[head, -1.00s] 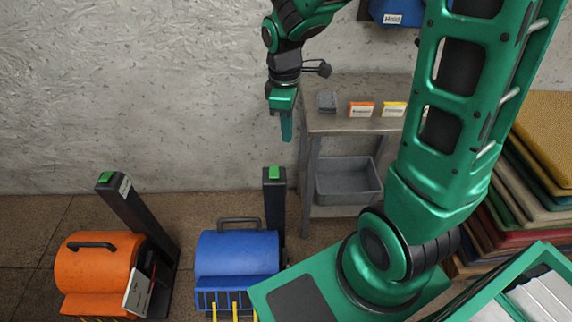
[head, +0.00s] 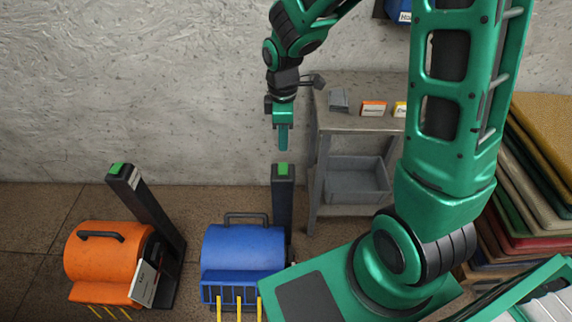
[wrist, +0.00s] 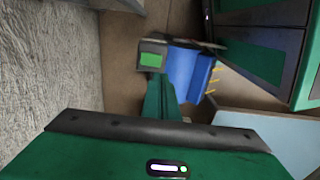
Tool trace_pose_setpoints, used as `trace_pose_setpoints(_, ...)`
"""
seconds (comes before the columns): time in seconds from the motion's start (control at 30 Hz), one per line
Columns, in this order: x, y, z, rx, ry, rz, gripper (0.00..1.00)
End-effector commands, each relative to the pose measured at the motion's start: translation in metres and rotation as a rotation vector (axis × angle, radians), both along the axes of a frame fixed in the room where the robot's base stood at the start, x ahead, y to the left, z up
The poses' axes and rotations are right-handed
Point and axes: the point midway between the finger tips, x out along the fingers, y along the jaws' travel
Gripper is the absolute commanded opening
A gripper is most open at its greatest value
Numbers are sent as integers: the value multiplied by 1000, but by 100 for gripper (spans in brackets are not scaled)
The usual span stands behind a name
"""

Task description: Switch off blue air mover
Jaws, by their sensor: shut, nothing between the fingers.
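The blue air mover (head: 243,248) stands on the floor in the lower middle of the head view. A dark post (head: 283,200) with a green switch (head: 283,169) on top rises at its back right. My gripper (head: 283,148) is shut and empty, pointing down just above the green switch in the head view, with a small gap in the picture. In the wrist view the green switch (wrist: 151,60) shows just beyond the tip of my gripper (wrist: 157,78), with the blue air mover (wrist: 188,72) beside it. Contact cannot be told.
An orange air mover (head: 105,255) with its own green-topped post (head: 118,170) stands to the left. A grey shelf table (head: 345,122) with small boxes and a grey bin (head: 357,182) stands to the right. Stacked rugs (head: 545,180) are at far right. A wall is behind.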

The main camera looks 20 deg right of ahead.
Motion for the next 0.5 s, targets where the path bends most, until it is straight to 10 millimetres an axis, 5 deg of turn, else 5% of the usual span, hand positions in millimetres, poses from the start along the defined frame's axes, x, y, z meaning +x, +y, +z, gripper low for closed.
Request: trace_pose_setpoints(0.5, -1, 0, -89, 0, 4, 0, 0)
